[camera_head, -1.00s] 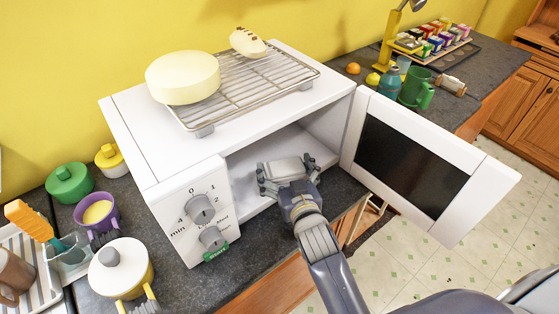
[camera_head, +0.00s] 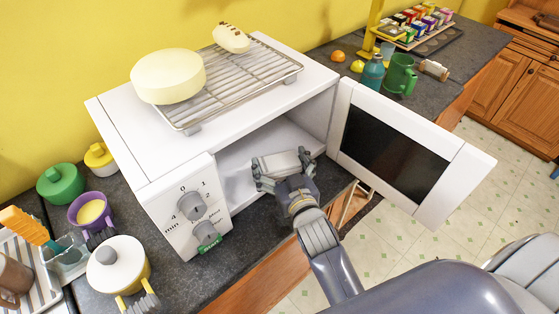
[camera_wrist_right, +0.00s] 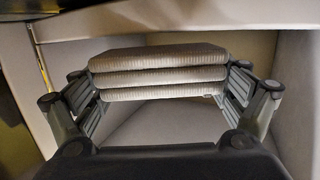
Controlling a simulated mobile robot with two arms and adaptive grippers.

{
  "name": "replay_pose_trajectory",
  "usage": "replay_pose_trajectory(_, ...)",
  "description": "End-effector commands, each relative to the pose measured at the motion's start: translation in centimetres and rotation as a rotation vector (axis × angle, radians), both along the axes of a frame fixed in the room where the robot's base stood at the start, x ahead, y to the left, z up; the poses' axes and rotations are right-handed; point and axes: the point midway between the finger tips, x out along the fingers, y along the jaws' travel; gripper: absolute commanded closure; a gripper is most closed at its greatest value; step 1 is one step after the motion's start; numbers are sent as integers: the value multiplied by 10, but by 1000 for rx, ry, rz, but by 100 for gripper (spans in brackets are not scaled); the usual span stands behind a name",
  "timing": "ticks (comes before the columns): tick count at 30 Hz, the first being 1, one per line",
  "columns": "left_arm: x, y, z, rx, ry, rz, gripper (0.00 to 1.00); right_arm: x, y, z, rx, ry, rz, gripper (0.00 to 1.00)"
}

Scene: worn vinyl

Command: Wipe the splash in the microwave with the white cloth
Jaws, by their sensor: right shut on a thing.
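The white microwave (camera_head: 120,127) stands on the dark counter with its door (camera_head: 400,150) swung open to the right. My right gripper (camera_head: 283,168) is at the front of its opening, shut on the folded white cloth (camera_head: 280,161). In the right wrist view the cloth (camera_wrist_right: 158,72) shows as a stack of folded layers between the two fingers, level, with pale microwave walls around it. I cannot make out the splash in either view. Part of the cavity is hidden behind the cloth and gripper. My left gripper is not in view.
A wire rack (camera_head: 240,80) with a round cream-coloured item (camera_head: 168,77) sits on the microwave. A green mug (camera_head: 399,74) and teal bottle (camera_head: 372,72) stand behind the door.

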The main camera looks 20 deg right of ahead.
Motion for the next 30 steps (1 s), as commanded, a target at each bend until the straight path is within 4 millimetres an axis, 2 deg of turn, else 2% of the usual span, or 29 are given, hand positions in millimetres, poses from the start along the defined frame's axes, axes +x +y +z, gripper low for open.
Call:
replay_pose_trajectory(1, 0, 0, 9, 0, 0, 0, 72, 0, 0, 9, 1, -1, 0, 28)
replay_pose_trajectory(18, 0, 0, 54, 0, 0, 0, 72, 1, 0, 54, 1, -4, 0, 28)
replay_pose_trajectory(30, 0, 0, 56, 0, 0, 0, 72, 1, 0, 55, 1, -5, 0, 28)
